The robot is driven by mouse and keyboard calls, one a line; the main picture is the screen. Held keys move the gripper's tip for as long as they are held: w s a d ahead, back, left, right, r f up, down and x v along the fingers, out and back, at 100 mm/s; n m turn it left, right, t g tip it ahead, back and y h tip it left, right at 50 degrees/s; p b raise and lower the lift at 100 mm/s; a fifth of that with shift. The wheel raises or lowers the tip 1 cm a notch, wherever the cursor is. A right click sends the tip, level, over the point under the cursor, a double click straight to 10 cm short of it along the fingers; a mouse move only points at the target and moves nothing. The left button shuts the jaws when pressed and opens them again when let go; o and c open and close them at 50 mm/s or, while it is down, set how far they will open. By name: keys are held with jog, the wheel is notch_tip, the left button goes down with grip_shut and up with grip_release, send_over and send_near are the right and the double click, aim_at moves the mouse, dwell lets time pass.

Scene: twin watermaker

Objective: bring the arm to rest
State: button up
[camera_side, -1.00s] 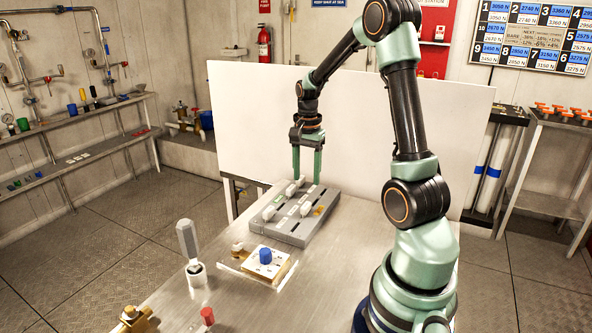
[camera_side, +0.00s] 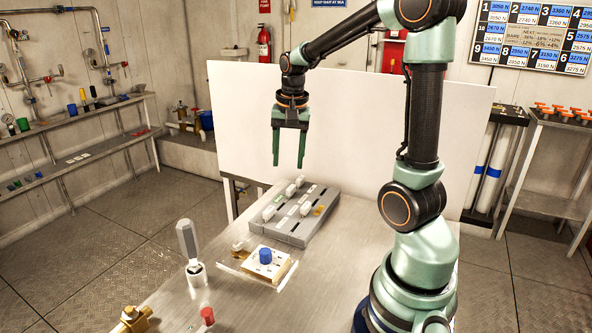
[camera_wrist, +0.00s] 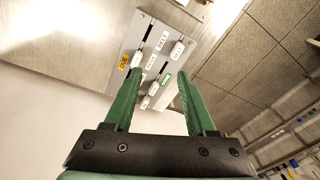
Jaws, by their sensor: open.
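My gripper (camera_side: 289,163) hangs above the far left part of the grey slider panel, its two green fingers apart and pointing down. Nothing is between the fingers. In the wrist view the open fingers (camera_wrist: 160,90) frame part of the panel (camera_wrist: 190,22). The grey panel (camera_side: 285,236) lies on the metal table and carries several white knobs in slots, with small labels, one green and one yellow. The gripper is clear of the panel and its knobs.
A block with a blue knob (camera_side: 265,256) sits in front of the panel. A grey-handled lever (camera_side: 188,240), a red knob (camera_side: 207,316) and a brass fitting (camera_side: 133,319) stand near the table's front left. A white board (camera_side: 350,125) rises behind the table. The space above the table is free.

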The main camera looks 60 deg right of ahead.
jog(key=s+a+r+n+t, duration=0.2)
jog(key=a+n, duration=0.4)
jog(key=a, duration=0.3)
jog(key=s+a+r+n+t, duration=0.2)
jog(key=a+n, duration=0.5)
jog(key=a, duration=0.2)
jog(key=shift+r+y, duration=0.2)
jog(key=shift+y, duration=0.1)
